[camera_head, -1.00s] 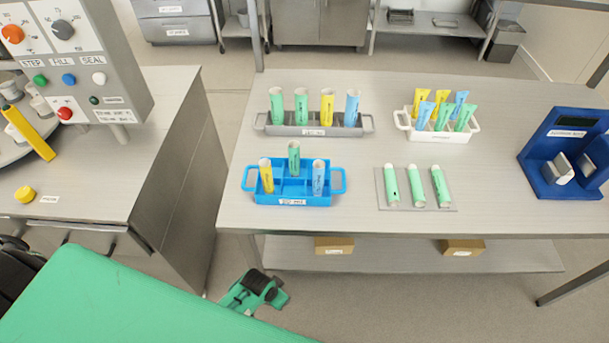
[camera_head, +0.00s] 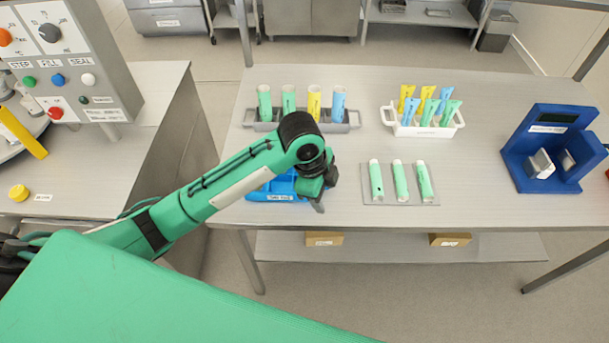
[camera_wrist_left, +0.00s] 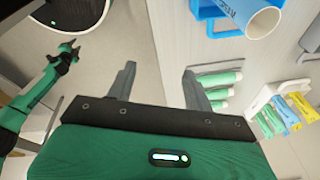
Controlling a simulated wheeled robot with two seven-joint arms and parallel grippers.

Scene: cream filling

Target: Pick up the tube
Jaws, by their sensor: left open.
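My left gripper (camera_head: 319,198) is over the right side of the blue tray (camera_head: 262,194), its fingers partly hidden by the wrist. In the left wrist view, its two fingers (camera_wrist_left: 160,76) are spread with nothing between them. That view shows a light-blue open-ended tube (camera_wrist_left: 234,13) in the blue tray (camera_wrist_left: 206,10), up and right of the fingers. My arm hides the tubes in that tray from the head view. Three green tubes (camera_head: 399,181) lie on a flat grey plate to the right. My right gripper (camera_wrist_left: 68,50) shows small in the left wrist view.
Behind the arm, a grey rack (camera_head: 353,127) holds upright green, yellow and blue tubes. A white rack (camera_head: 430,131) holds several flattened tubes. A blue device (camera_head: 522,165) stands at the right. The control panel machine (camera_head: 105,60) stands on the left bench. The front-right tabletop is clear.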

